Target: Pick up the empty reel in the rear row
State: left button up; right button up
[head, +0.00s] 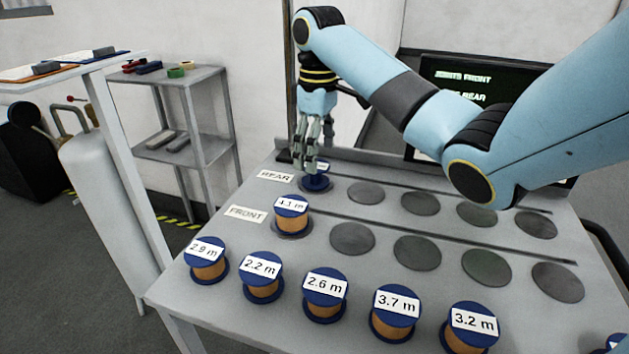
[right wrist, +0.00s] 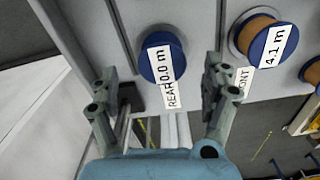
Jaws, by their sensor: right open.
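The empty reel (head: 315,184), blue with a white label, sits at the left end of the rear row beside the REAR sign (head: 275,176). In the right wrist view its label on the reel (right wrist: 152,62) reads 0.0 m. My right gripper (head: 306,163) is open and points down just over this reel, partly hiding it in the head view. In the right wrist view the gripper's fingers (right wrist: 158,88) are apart, with the reel ahead between them and nothing held. I cannot tell whether they touch it. My left gripper is not in view.
A 4.1 m copper reel (head: 291,213) stands in the front row by the FRONT sign (head: 246,213). Several labelled copper reels, including 2.6 m (head: 325,299), line the table's near edge. Round spots (head: 352,239) to the right are empty. A dark screen (head: 470,85) stands behind.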

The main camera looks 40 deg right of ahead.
notch_tip(320, 180, down, 5)
jog(key=shift+a+f, duration=0.1)
jog(key=shift+c, duration=1.7)
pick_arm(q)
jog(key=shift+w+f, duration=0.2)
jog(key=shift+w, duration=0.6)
pick_arm(e)
jog(key=c, duration=0.9)
